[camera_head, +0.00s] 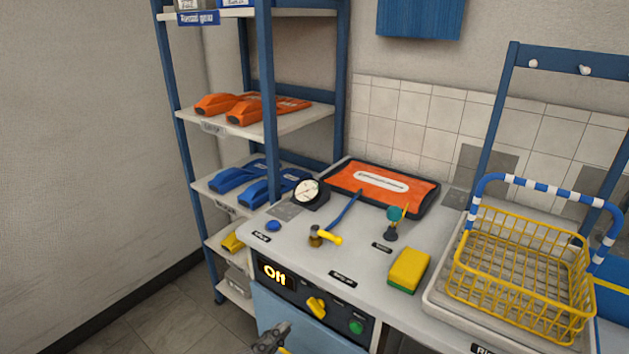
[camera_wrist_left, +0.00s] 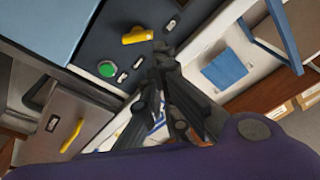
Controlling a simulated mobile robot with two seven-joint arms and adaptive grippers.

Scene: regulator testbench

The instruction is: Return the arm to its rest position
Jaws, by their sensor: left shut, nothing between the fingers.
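My left gripper (camera_head: 280,332) shows at the bottom edge of the head view, low in front of the bench's control panel. Its fingers are shut with nothing between them. The rest of that arm is cut off by the frame. In the left wrist view the dark fingers (camera_wrist_left: 162,52) reach up the middle, and the yellow panel knob (camera_wrist_left: 137,38) appears just left of their tips. The knob also shows in the head view (camera_head: 317,306), up and right of the gripper and apart from it. My right gripper is in neither view.
The panel has a lit display (camera_head: 275,274) and a green button (camera_head: 356,327). The bench top holds a gauge (camera_head: 308,192), a yellow-handled valve (camera_head: 325,236), a sponge (camera_head: 408,270), an orange case (camera_head: 380,186) and a yellow wire basket (camera_head: 520,275). Floor at lower left is clear.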

